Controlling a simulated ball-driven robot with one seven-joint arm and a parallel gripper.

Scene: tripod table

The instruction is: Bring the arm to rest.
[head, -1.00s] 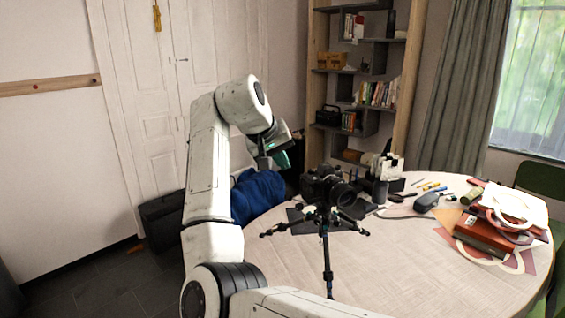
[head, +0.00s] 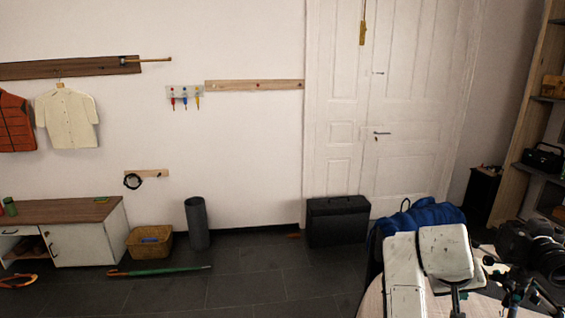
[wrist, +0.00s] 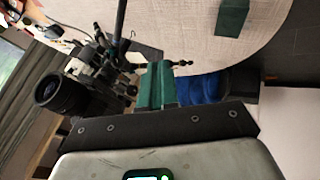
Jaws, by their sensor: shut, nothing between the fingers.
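My arm's white links show at the lower right of the head view, folded low near the table's edge. My gripper (wrist: 157,86) shows in the wrist view with its green fingers together and nothing between them. In the head view the fingers are not clearly visible. In the wrist view, the black camera (wrist: 62,92) and its tripod are left of the fingers, and a blue cloth-like thing (wrist: 202,88) is just right of them. I cannot tell whether the fingers touch anything.
The camera (head: 535,248) stands close to the right of my arm. A blue bag (head: 425,216) is behind it. The round table (head: 374,302) is mostly out of view. A black case (head: 338,222), bin (head: 196,224), basket (head: 150,243) and green umbrella (head: 160,270) are on the floor, mostly clear between.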

